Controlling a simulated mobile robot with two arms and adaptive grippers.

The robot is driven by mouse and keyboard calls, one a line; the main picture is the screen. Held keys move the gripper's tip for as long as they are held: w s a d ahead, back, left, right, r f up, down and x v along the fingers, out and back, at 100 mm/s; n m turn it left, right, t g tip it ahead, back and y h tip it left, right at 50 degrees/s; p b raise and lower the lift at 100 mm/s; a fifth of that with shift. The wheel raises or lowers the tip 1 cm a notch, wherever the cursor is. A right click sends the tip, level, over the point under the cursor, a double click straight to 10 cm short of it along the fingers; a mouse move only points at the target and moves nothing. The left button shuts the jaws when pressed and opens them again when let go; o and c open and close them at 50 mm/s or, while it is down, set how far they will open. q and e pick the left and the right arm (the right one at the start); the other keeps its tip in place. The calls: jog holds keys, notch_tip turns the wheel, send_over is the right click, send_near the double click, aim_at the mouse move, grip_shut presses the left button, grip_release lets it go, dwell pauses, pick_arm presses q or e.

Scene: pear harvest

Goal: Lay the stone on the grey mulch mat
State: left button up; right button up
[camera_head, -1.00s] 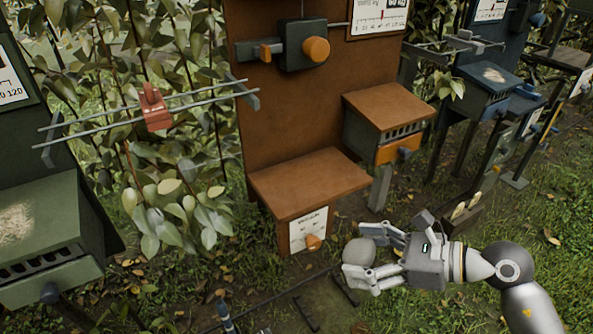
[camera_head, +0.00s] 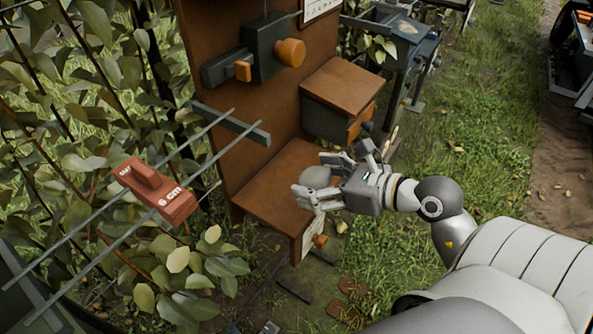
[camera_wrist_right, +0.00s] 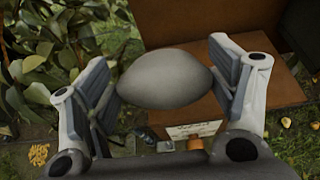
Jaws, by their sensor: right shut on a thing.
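The stone (camera_head: 316,176) is grey, smooth and rounded. My right gripper (camera_head: 315,181) is shut on it and holds it in front of, or over, the low brown wooden shelf (camera_head: 270,190); the exact gap is unclear. In the right wrist view the stone (camera_wrist_right: 165,80) sits between the two finger pads of my right gripper (camera_wrist_right: 166,88), with the brown shelf behind it. I cannot make out a grey mulch mat in either view. My left gripper is not in view.
A red block (camera_head: 158,192) rests on two rails (camera_head: 95,245) jutting out at left. Leafy plants (camera_head: 75,130) fill the left. Open grass (camera_head: 480,150) lies at right.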

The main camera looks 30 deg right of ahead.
aim_at(317, 176)
jog(key=w+f+b, duration=0.1)
jog(key=b, duration=0.1)
jog(key=w+d+b, duration=0.1)
jog(key=b, duration=0.1)
jog(key=shift+d+f, duration=0.2)
jog(key=shift+f, duration=0.2)
jog(key=b, duration=0.2)
jog(key=w+b, duration=0.1)
jog(key=b, duration=0.1)
jog(key=w+f+b, duration=0.1)
jog(key=b, duration=0.1)
jog(key=shift+d, duration=0.25)
jog(key=w+d+f, duration=0.1)
jog(key=w+f, duration=0.1)
jog(key=w+d+f, duration=0.1)
jog(key=w+f, duration=0.1)
jog(key=w, duration=0.1)
jog(key=w+d+f+p, duration=0.1)
jog(key=w+f, duration=0.1)
jog(key=w, duration=0.1)
jog(key=shift+w+d+f, duration=0.1)
jog(key=shift+w+f, duration=0.3)
jog(key=shift+f, duration=0.05)
notch_tip(317, 176, down, 3)
jog(key=shift+w+f+p, duration=0.1)
jog(key=shift+p, duration=0.25)
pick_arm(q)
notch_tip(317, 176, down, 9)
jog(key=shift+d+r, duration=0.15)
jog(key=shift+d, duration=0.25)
